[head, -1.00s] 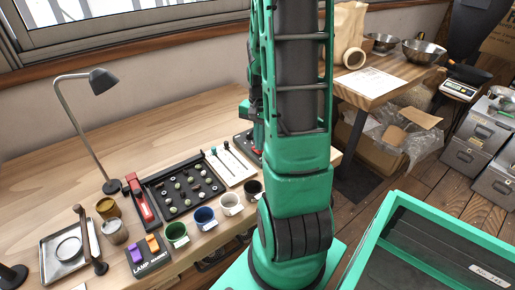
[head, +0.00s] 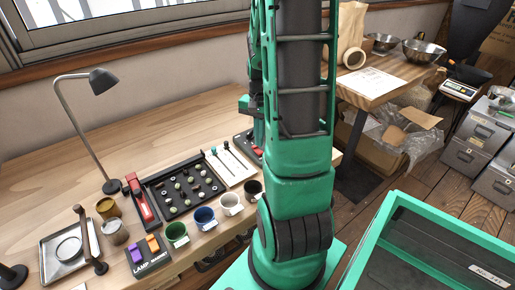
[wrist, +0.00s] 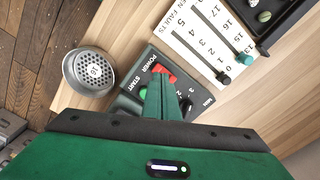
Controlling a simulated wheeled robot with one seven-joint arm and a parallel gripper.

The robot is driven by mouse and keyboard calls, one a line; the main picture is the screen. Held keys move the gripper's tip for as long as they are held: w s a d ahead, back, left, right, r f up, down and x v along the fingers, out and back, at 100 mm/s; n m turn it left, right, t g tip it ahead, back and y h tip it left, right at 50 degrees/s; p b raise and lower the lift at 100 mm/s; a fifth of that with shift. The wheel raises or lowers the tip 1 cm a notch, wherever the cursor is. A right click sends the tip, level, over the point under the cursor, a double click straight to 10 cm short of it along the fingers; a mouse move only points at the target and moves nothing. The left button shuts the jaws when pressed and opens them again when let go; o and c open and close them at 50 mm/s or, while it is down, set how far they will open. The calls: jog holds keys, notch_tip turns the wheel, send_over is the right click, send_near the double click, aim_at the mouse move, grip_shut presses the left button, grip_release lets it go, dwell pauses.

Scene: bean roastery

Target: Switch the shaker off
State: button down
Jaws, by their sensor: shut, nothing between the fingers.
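The shaker's dark control panel (wrist: 135,88) lies on the bench in the wrist view, marked POWER, START and min. A red power switch (wrist: 172,77) sits beside the word POWER, partly covered by my fingers; which way it is set I cannot tell. A black knob (wrist: 186,106) with numbers is to the right of the fingers. My gripper (wrist: 159,84) is shut and empty, its fingertips over the panel close to the red switch. Contact cannot be made out. In the head view a strip of the panel (head: 242,138) shows; my arm hides most of it.
A round perforated metal cup (wrist: 90,71) stands left of the panel in the wrist view. A white faults card (wrist: 200,40) with small sliders lies at its right. In the head view, several cups, a black bean tray (head: 185,208) and a lamp (head: 101,82) occupy the bench.

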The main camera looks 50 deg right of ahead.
aim_at(259, 152)
jog(key=shift+r, duration=2.3)
jog(key=shift+w, duration=0.1)
jog(key=s+a+r+n, duration=0.4)
jog(key=s+a, duration=0.2)
jog(key=a, duration=0.1)
jog(key=s+a+r+n, duration=0.4)
jog(key=s+a, duration=0.3)
jog(key=a, duration=0.1)
jog(key=shift+s+a, duration=0.2)
jog(key=shift+s, duration=0.1)
